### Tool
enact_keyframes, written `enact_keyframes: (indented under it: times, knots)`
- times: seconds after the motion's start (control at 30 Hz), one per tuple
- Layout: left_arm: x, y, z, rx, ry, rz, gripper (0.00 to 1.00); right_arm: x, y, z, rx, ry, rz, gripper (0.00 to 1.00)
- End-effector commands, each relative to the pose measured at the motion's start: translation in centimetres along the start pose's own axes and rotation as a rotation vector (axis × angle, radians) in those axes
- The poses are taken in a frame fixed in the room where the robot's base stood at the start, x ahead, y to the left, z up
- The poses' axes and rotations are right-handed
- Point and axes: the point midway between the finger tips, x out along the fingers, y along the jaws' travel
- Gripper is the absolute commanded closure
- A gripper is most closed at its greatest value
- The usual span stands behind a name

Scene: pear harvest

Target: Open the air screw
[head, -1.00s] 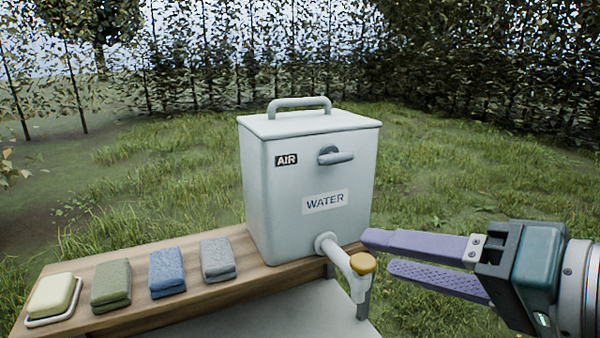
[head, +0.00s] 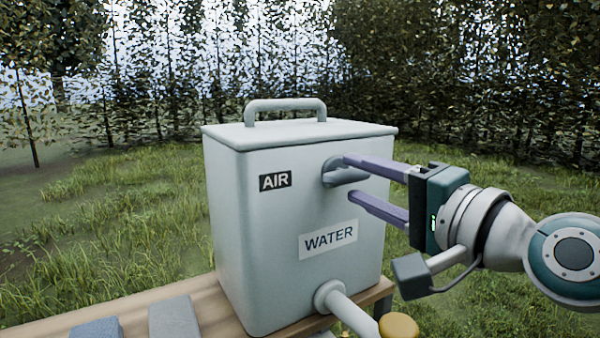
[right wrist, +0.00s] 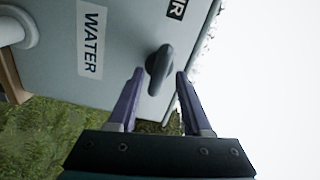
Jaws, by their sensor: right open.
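The air screw (head: 344,174) is a grey knob with a flat, roughly level wing, high on the front of the pale water tank (head: 250,215), right of the AIR label (head: 275,181). My right gripper (head: 348,176) is open at the screw, one purple finger above the wing and one below. In the right wrist view the screw (right wrist: 160,68) shows just beyond and between the two fingertips (right wrist: 160,72). I cannot tell whether a finger touches it. My left gripper is not in view.
A WATER label (head: 328,239) is on the tank's front. Below, a spout with a yellow cap (head: 398,326) sticks out. The tank stands on a wooden bench (head: 208,312) with a blue cloth (head: 97,328) and a grey cloth (head: 174,318) at left. Grass and trees lie behind.

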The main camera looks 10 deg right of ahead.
Motion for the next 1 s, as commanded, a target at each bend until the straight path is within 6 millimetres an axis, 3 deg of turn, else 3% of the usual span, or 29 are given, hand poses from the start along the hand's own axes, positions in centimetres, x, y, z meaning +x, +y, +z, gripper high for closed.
enact_keyframes:
  times: [0.2, 0.53, 0.9, 1.0]
  knots:
    - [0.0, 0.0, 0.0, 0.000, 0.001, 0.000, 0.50, 2.0, 0.0, 0.0, 0.000, -0.001, -0.001, 0.51]
    - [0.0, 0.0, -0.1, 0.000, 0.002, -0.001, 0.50, 2.2, 0.1, 0.1, -0.001, -0.001, 0.001, 0.52]
    - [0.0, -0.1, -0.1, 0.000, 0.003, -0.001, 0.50, 2.2, 0.1, 0.0, -0.001, -0.001, 0.001, 0.93]
    - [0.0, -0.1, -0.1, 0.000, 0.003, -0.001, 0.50, 2.2, 0.1, 0.0, -0.001, -0.001, 0.001, 1.00]
